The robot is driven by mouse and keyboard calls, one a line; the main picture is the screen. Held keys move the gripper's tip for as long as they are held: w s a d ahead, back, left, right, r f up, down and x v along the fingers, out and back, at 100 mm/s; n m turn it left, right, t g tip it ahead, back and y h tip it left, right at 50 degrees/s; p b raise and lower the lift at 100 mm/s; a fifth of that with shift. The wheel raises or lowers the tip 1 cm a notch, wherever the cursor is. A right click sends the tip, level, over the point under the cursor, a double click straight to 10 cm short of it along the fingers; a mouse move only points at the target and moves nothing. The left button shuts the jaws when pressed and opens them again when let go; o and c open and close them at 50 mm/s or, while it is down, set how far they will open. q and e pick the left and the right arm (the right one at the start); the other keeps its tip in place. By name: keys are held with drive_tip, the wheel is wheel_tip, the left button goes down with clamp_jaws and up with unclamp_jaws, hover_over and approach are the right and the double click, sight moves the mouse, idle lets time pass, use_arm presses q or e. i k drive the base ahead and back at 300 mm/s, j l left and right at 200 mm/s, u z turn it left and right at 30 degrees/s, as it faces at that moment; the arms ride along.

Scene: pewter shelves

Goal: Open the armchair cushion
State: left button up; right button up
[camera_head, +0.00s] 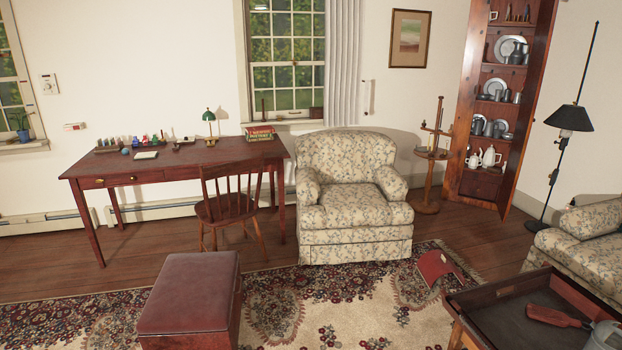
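The armchair (354,245) stands against the far wall near the middle of the view, in cream fabric with a small floral pattern. Its seat cushion (353,206) lies flat on the seat between the two rolled arms, below the backrest (347,155). Neither of my grippers is in view, and nothing touches the cushion.
A wooden chair (228,208) and a red-brown desk (130,170) stand left of the armchair. A dark red ottoman (190,290) is in front on the patterned rug. A tray table (490,300) fills the lower right. A red book-like object (440,267) lies on the rug.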

sight(355, 205)
drive_tip(key=i+z, duration=0.3)
drive_tip(key=i, duration=1.45)
